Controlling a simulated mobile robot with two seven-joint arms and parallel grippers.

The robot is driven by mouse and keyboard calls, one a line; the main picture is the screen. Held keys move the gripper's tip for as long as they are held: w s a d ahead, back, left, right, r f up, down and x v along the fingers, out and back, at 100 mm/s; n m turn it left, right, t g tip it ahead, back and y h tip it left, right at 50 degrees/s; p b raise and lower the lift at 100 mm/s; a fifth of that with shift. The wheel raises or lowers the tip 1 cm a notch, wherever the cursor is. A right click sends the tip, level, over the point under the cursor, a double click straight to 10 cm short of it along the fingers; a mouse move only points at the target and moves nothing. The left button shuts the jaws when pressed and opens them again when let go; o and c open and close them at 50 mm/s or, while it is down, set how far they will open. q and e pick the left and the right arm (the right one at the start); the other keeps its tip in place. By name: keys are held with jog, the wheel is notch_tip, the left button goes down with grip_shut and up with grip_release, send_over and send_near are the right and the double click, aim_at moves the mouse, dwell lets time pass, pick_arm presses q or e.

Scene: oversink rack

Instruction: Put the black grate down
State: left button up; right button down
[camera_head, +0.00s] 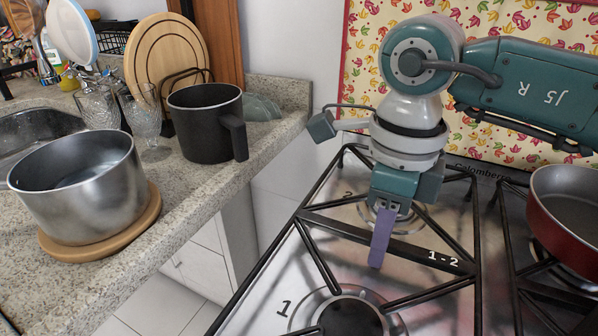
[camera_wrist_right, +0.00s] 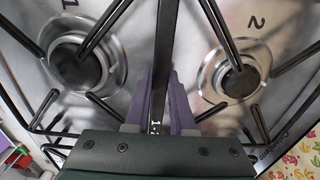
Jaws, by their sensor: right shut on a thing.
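The black grate (camera_head: 425,254) spans burners 1 and 2 on the left side of the hob, and its central crossbar is labelled "1-2". My right gripper (camera_head: 379,238) points down with its purple fingers on either side of that crossbar, shut on it. The wrist view shows the black bar (camera_wrist_right: 166,35) running between the two purple fingers (camera_wrist_right: 160,98). The grate lies level over the burners; I cannot tell whether its feet touch the hob. My left gripper is not in view.
Burner 1 (camera_head: 350,318) is under the grate's near half. A red pan (camera_head: 562,222) stands on the neighbouring grate at right. On the counter at left are a steel pot (camera_head: 85,195) on a wooden board, a black pot (camera_head: 205,130) and glasses (camera_head: 145,115).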

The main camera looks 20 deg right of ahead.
jog(key=shift+r, duration=0.15)
jog(key=c, duration=0.8)
grip_release()
jog(key=shift+o, duration=0.2)
jog(key=shift+r, duration=0.35)
notch_tip(320, 180, up, 11)
jog(key=p, duration=0.1)
jog(key=shift+r, duration=0.15)
jog(key=shift+a, duration=0.1)
